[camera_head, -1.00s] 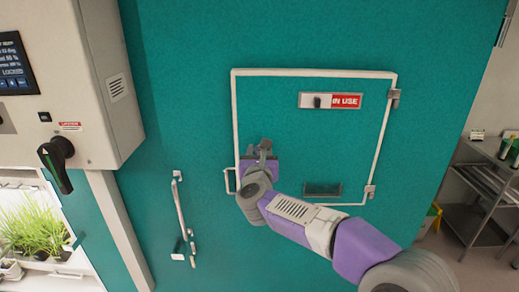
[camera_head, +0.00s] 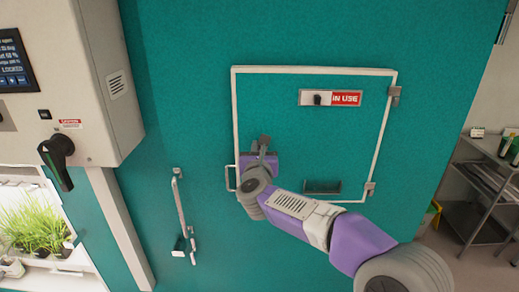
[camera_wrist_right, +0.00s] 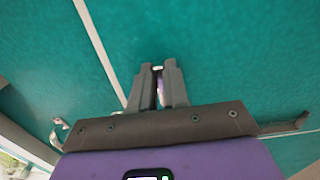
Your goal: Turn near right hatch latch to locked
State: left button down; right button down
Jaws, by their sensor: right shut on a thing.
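The near right hatch is a teal panel (camera_head: 330,135) with a white frame. Its latch is mostly hidden by my right gripper (camera_head: 263,143), which is at the left edge of the hatch. In the right wrist view the gripper (camera_wrist_right: 158,72) has its fingers close together, with a small pale piece (camera_wrist_right: 157,68) between the tips, apparently part of the latch. The latch's exact angle cannot be read. My left gripper is not in view.
The hatch carries a red "IN USE" slider (camera_head: 346,98), a dark recessed pull (camera_head: 322,187) and hinges on its right. A long vertical handle (camera_head: 181,215) is to the left. A grey control box (camera_head: 85,80) with a black rotary handle (camera_head: 58,155) stands at far left. A metal cart (camera_head: 480,190) is at right.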

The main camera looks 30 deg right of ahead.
jog(key=shift+w+a+f+n+p, duration=0.15)
jog(key=shift+a+f+n+p, duration=0.1)
jog(key=shift+n, duration=2.7)
jog(key=shift+w+a+f+n+p, duration=0.1)
jog(key=shift+a+f+n+p, duration=0.15)
jog(key=shift+n, duration=2.65)
jog(key=shift+w+a+f+n+p, duration=0.1)
jog(key=shift+w+f+n+p, duration=0.15)
jog(key=shift+n, duration=2.7)
jog(key=shift+s, duration=0.1)
jog(key=c, duration=1.1)
grip_release()
jog(key=b+v, duration=0.1)
jog(key=v, duration=0.6)
jog(key=shift+s+a, duration=0.2)
jog(key=shift+s, duration=0.05)
